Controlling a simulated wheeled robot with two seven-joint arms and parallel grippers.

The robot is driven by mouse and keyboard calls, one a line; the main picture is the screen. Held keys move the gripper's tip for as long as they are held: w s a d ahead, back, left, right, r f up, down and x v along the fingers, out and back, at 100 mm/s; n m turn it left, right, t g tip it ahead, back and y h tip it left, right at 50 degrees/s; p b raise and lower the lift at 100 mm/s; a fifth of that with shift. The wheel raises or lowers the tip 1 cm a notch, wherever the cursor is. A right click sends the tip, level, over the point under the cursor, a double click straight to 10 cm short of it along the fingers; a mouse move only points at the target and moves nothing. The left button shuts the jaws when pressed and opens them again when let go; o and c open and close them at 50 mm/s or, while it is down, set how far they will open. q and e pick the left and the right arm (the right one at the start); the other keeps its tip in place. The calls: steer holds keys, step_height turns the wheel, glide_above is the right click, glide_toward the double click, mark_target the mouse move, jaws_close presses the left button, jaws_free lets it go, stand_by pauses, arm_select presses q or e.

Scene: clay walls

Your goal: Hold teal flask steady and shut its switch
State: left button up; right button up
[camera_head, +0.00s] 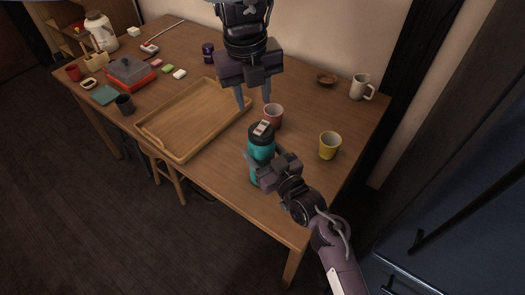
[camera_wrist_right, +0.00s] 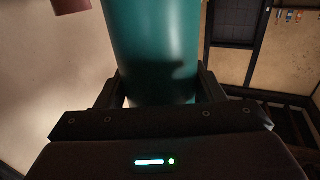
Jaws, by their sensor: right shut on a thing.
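The teal flask (camera_head: 261,148) stands upright near the table's front edge. It has a black lid with a small pale switch (camera_head: 263,127) on top; its setting is too small to tell. My right gripper (camera_head: 257,166) comes from the lower right and is shut around the flask's body. In the right wrist view, the teal body (camera_wrist_right: 155,45) fills the space between its two fingers. My left gripper (camera_head: 254,105) hangs from the top with its fingers pointing down, open and empty. In the picture it is just above the flask's lid, apart from it.
A wooden tray (camera_head: 157,135) lies to the left. A white mug (camera_head: 361,87) and a small brown bowl (camera_head: 326,80) stand at the back right.

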arm_select(q)
steer(key=shift+f, duration=0.1)
steer(key=shift+c, duration=1.2)
steer(key=s+d+f, duration=0.2)
steer(key=s+d+f+m+g+h, duration=0.1)
steer(key=s+d+f, duration=0.1)
steer(key=d, duration=0.1)
steer(key=s+d+f+g+h, duration=0.1)
steer(key=s+d+f, duration=0.2)
steer(key=shift+f+m, duration=0.1)
steer(key=shift+m, duration=0.3)
jaws_close()
steer(key=s+d+f+g+h, duration=0.2)
steer(key=s+d+h, duration=0.1)
steer(key=s+d, duration=0.55)
steer(key=s+d+r+n+g+h, duration=0.2)
steer(key=s+d+r+h, duration=0.5)
steer(key=s+r+h, duration=0.15)
steer(key=w+a+r+n+t+h, duration=0.4)
steer(key=w+a+r+n+t, duration=0.2)
steer(key=w+a+n+t, duration=0.65)
steer(key=w+a+f+n+t+y, duration=0.2)
steer(key=a+f+n+t+y, duration=0.1)
steer(key=a, duration=0.5)
steer(key=w+a+f+n+t+y, duration=0.2)
steer(key=a+f+n+t+y, duration=0.1)
steer(key=a+f+n+y, duration=0.3)
steer(key=a+n, duration=0.2)
steer(key=n, duration=0.2)
steer(key=shift+f, duration=0.35)
